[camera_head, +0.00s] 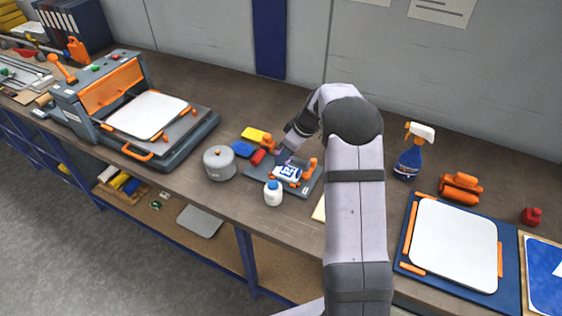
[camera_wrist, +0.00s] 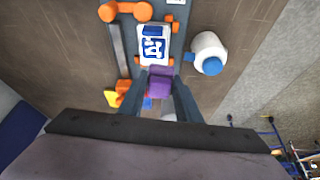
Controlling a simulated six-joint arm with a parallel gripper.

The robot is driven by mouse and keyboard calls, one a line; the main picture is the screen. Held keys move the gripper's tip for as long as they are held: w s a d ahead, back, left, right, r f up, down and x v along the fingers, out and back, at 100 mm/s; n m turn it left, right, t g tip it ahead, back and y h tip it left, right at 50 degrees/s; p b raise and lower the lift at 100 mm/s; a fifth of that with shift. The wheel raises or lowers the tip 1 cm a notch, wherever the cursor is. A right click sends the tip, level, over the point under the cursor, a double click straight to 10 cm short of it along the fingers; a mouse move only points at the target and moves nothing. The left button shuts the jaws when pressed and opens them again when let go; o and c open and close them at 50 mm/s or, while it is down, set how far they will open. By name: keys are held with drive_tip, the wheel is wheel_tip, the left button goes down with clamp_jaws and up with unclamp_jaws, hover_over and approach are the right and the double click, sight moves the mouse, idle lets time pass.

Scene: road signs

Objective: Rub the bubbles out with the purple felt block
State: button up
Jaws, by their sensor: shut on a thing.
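My gripper (camera_wrist: 161,88) is shut on the purple felt block (camera_wrist: 161,78), which shows between its two fingers in the wrist view. The block is at the near edge of a small white sign plate (camera_wrist: 153,50) with a blue print. I cannot tell whether block and plate touch. In the head view the plate (camera_head: 287,174) lies on a dark grey fixture (camera_head: 256,174), and my gripper (camera_head: 285,157) is at its far side. The bubbles are too small to make out.
A white bottle with a blue cap (camera_head: 273,194) stands close in front of the fixture. A grey pot (camera_head: 219,163) is to the left. Blue (camera_head: 242,149), yellow (camera_head: 256,136) and red (camera_head: 258,157) blocks lie behind. An orange clamp (camera_wrist: 125,12) sits on the fixture. A spray bottle (camera_head: 410,158) stands right.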

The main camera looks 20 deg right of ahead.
drive_tip(key=shift+w+d+n, duration=0.6)
drive_tip(key=shift+w+d, duration=0.05)
drive_tip(key=shift+w, duration=0.05)
drive_tip(key=shift+f, duration=0.1)
drive_tip(key=b, duration=0.2)
hover_over(286, 174)
drive_tip(key=w, duration=0.1)
drive_tip(key=shift+d+f, duration=0.2)
drive_tip(key=shift+f, duration=0.95)
drive_tip(key=shift+d+f, duration=0.2)
drive_tip(key=shift+f, duration=0.95)
drive_tip(key=shift+f+b, duration=0.65)
drive_tip(key=shift+w+d, duration=0.1)
drive_tip(key=shift+w+d, duration=0.25)
drive_tip(key=shift+d, duration=0.05)
drive_tip(key=shift+s+a+b, duration=0.1)
drive_tip(key=shift+a+b, duration=0.05)
drive_tip(key=shift+b, duration=0.15)
drive_tip(key=shift+s+a+b, duration=0.35)
drive_tip(key=shift+s+a, duration=0.3)
